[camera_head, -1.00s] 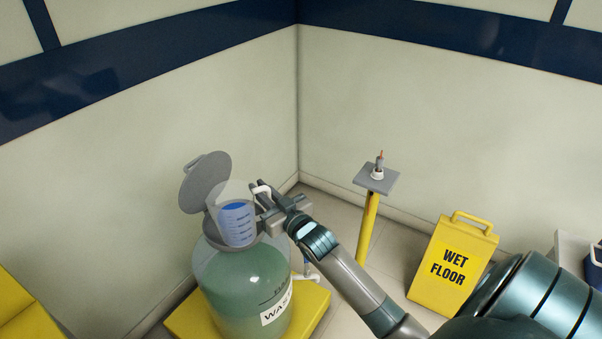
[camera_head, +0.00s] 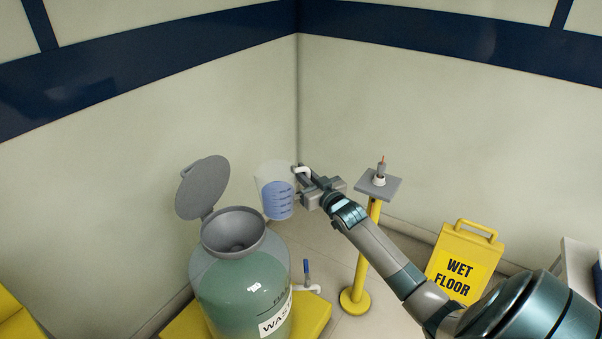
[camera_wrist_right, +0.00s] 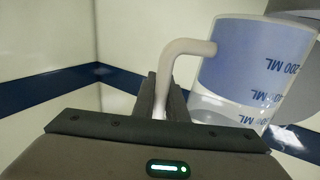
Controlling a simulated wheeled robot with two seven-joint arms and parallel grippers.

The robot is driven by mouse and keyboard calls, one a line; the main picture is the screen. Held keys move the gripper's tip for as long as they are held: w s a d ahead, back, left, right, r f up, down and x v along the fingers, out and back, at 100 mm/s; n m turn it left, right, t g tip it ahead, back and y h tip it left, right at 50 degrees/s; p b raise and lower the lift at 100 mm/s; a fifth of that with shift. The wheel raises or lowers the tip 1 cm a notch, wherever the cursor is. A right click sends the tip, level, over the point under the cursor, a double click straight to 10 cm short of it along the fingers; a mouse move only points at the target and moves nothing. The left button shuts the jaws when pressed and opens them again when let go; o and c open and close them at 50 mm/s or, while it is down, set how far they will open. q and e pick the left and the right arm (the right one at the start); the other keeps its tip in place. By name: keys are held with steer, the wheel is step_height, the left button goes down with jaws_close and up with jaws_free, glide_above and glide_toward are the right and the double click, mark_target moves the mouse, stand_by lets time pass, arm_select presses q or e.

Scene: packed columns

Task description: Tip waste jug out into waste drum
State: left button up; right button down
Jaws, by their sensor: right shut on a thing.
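The waste jug (camera_head: 275,191) is a clear beaker with a blue graduated panel and a white handle. It is in the air to the right of the waste drum's mouth, nearly upright. My right gripper (camera_head: 305,180) is shut on its handle; the wrist view shows the handle (camera_wrist_right: 190,47) between the fingers and the jug (camera_wrist_right: 252,75) beside them. The waste drum (camera_head: 243,285) is a clear vessel with green liquid and a grey funnel (camera_head: 233,232) on top. Its grey lid (camera_head: 204,186) stands open. My left gripper is not in view.
The drum stands on a yellow base (camera_head: 314,315) with a blue-handled tap (camera_head: 307,270) at its side. A yellow post with a grey plate (camera_head: 365,184) stands close behind my right gripper. A wet floor sign (camera_head: 459,262) is at the right. Walls meet behind.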

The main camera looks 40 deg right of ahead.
steer(key=shift+a+r, duration=0.1)
steer(key=shift+r, duration=0.05)
steer(key=shift+w+a+r+n+p, duration=0.15)
steer(key=shift+a+r+n+p, duration=0.15)
steer(key=shift+a+n, duration=0.15)
steer(key=shift+w+a+r+n+p, duration=0.15)
steer(key=shift+a+r+n, duration=0.1)
steer(key=shift+a+n, duration=0.2)
steer(key=shift+f, duration=0.1)
arm_select(q)
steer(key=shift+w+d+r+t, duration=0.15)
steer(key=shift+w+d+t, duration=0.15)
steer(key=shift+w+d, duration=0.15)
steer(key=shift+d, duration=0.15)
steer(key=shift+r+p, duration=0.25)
steer(key=shift+p, duration=0.05)
arm_select(e)
steer(key=shift+a+r, duration=0.1)
steer(key=shift+r, duration=0.1)
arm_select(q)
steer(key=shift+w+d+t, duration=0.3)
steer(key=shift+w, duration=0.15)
arm_select(e)
steer(key=shift+a+f+n, duration=0.1)
steer(key=shift+f+n, duration=0.05)
steer(key=shift+n, duration=0.15)
